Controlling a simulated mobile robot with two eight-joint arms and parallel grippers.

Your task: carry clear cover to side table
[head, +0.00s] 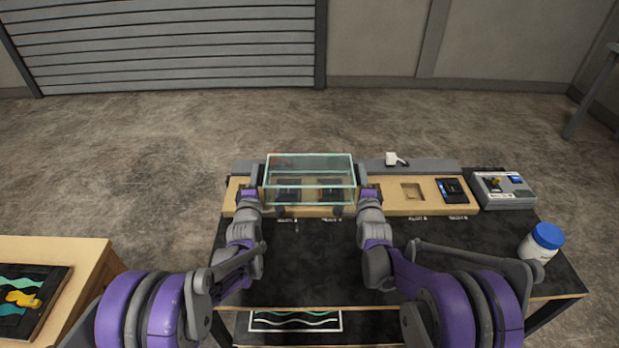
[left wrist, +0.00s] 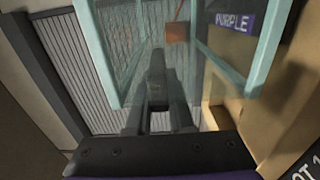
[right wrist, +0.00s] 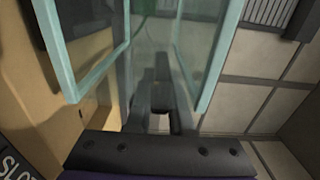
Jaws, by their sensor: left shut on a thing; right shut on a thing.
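The clear cover (head: 310,166) is a see-through box with pale teal edges, over the left part of the wooden console (head: 430,207). Its edges also show in the left wrist view (left wrist: 262,50) and the right wrist view (right wrist: 218,50). My left gripper (head: 262,196) is shut on its left side, and my right gripper (head: 361,195) is shut on its right side. I cannot tell whether the cover touches the console. Dark modules show through it. The side table (head: 85,250), with a light wooden top, is at the lower left, partly cut off.
On the side table lies a dark board (head: 45,290) with a yellow piece. A dark module (head: 452,190), a grey case (head: 503,190) and a white jar with a blue lid (head: 541,242) are at the right. Bare floor separates the tables.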

